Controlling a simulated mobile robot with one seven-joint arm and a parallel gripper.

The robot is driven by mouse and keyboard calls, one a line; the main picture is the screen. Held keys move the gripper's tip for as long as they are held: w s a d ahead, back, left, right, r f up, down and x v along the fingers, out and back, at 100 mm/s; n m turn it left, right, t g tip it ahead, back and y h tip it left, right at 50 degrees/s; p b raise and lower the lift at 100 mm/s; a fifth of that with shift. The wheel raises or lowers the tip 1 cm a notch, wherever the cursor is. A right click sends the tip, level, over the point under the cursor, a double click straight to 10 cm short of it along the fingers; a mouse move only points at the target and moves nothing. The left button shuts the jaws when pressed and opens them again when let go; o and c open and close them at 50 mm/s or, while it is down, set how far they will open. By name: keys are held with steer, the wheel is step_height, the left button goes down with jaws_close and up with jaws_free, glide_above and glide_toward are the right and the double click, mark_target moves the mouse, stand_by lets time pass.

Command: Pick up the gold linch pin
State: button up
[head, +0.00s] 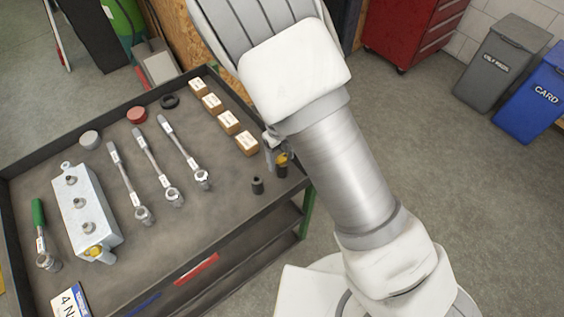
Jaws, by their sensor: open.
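A small gold piece (282,158), which looks like the linch pin, shows at the right end of the cart top, at a small dark cylinder. It is too small to make out its shape. My gripper (273,150) is right beside it, small and mostly hidden behind my arm. The jaws are open; I cannot tell whether they touch the gold piece or straddle it.
The grey cart (230,238) has a raised rim. It holds several ratchet wrenches (152,160), a metal block (87,213), wooden blocks (229,122) and a dark socket (257,185). Bare surface lies front centre. Bins (502,62) stand far right.

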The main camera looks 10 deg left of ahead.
step_height(320, 180, down, 4)
steer(key=shift+w+d+f+b, duration=0.1)
steer(key=shift+d+f+b, duration=0.05)
steer(key=shift+b, duration=0.2)
steer(key=c, duration=1)
steer(key=shift+r, duration=0.2)
step_height(320, 180, up, 10)
steer(key=shift+f+p, duration=0.1)
steer(key=shift+p, duration=0.95)
